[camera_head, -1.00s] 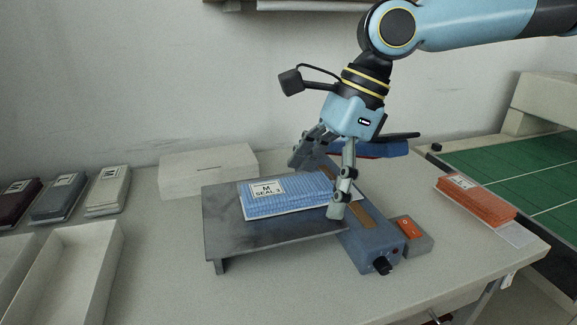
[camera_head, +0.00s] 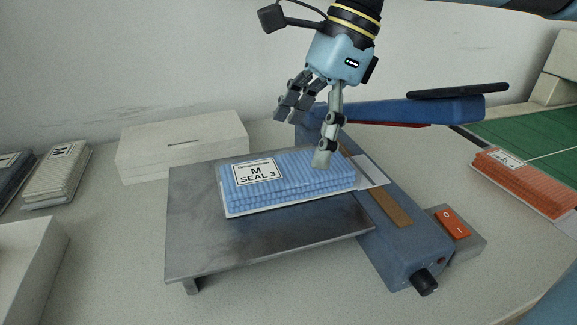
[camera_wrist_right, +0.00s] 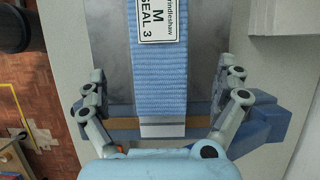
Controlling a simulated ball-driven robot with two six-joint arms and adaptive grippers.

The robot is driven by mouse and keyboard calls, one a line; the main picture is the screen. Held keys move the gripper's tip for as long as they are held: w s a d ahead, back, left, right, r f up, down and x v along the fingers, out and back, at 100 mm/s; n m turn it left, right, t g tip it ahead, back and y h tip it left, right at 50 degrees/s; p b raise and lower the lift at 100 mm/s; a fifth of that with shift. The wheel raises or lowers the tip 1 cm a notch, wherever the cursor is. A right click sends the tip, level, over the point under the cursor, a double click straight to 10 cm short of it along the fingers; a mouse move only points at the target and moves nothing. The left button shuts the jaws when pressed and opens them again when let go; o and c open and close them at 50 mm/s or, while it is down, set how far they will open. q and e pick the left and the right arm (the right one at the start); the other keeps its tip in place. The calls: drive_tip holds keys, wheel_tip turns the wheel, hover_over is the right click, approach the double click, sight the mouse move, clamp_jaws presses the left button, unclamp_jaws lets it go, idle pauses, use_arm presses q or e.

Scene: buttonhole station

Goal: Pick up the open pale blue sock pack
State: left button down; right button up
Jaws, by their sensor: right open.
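The pale blue sock pack (camera_head: 300,187) lies flat on the grey metal platform (camera_head: 270,245) of the sealer. Its white label reads "M SEAL 3". A clear-white open end sticks out at its right, over the sealer's bar. My right gripper (camera_head: 303,138) is open and empty above the right part of the pack, with its near finger in front of the pack's far edge in the picture. In the right wrist view the pack (camera_wrist_right: 158,85) lies between the two spread fingers, with a gap on each side. My left gripper is not in view.
The blue sealer (camera_head: 400,245) has a raised arm (camera_head: 420,110) behind, a knob and an orange switch (camera_head: 452,222). A white box (camera_head: 185,145) stands behind left. An orange pack (camera_head: 525,180) lies at right, a beige pack (camera_head: 58,172) at left. The table's front is clear.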

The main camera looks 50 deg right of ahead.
sight(291, 164)
drive_tip(key=shift+a+f+b, duration=0.25)
drive_tip(key=shift+f+b, duration=0.05)
drive_tip(key=shift+f, duration=0.35)
drive_tip(key=b+x, duration=0.3)
drive_tip(key=shift+f+b, duration=0.35)
drive_tip(key=shift+b, duration=0.05)
drive_tip(key=shift+w+a+f+b, duration=0.2)
drive_tip(key=shift+a+f+b, duration=0.1)
drive_tip(key=shift+f, duration=0.1)
drive_tip(key=shift+d, duration=0.1)
drive_tip(key=c, duration=1.3)
